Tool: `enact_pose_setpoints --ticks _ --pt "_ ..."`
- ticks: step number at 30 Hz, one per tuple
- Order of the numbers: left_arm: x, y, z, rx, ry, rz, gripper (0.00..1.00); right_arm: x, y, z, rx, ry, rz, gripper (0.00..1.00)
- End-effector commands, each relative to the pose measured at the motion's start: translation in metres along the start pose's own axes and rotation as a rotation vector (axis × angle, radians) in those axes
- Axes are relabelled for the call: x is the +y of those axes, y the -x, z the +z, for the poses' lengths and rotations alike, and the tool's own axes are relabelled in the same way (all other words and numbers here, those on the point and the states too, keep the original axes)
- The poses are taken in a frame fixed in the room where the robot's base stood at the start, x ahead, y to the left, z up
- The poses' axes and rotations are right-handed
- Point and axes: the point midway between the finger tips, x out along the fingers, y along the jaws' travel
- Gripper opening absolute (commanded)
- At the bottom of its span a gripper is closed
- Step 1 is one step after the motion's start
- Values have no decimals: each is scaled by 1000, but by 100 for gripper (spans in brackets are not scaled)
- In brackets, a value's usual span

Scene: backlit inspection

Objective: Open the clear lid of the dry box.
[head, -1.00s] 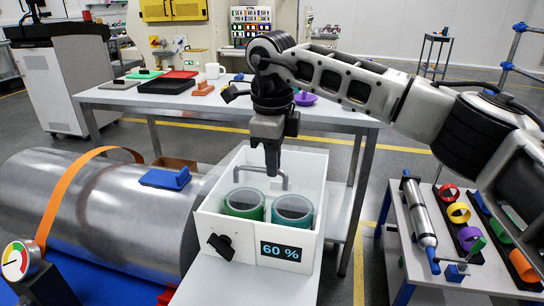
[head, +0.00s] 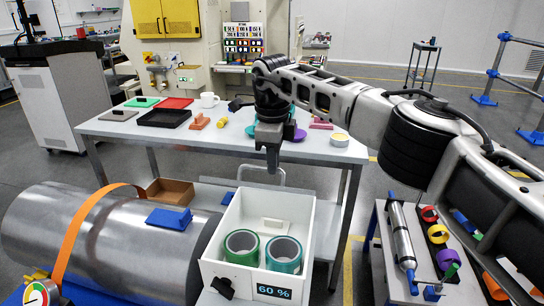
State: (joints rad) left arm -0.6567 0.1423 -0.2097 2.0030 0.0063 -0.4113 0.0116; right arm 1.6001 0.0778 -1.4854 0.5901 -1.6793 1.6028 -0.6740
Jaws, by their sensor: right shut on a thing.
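The white dry box (head: 212,241) stands at the front centre. Its front shows a 60 % display (head: 273,291) and a black knob (head: 222,288). Two green rolls (head: 242,246) stand inside, and their open tops look clear and unveiled. My right gripper (head: 272,165) points down just above and behind the box's back rim. It is shut on the grey handle (head: 282,177) of the clear lid. The lid appears swung up at the back, but its transparent panel is hard to make out. My left gripper is not in view.
A metal drum (head: 100,240) with an orange strap lies left. A side table at right holds a silver cylinder (head: 401,240) and coloured rings (head: 438,234).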

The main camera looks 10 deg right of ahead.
Motion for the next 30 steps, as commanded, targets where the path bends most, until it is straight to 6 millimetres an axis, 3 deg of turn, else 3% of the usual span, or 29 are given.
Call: enact_pose_setpoints --ticks 13,15,16,30 --pt "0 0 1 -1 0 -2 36 -7 -8 -6 7 -14 -11 0" --pt "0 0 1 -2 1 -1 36 -7 -8 -6 9 -14 -11 27" --pt "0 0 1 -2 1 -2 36 -7 -7 -6 8 -13 -10 33" --pt "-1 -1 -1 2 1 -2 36 -5 -1 -2 0 -7 -10 33"
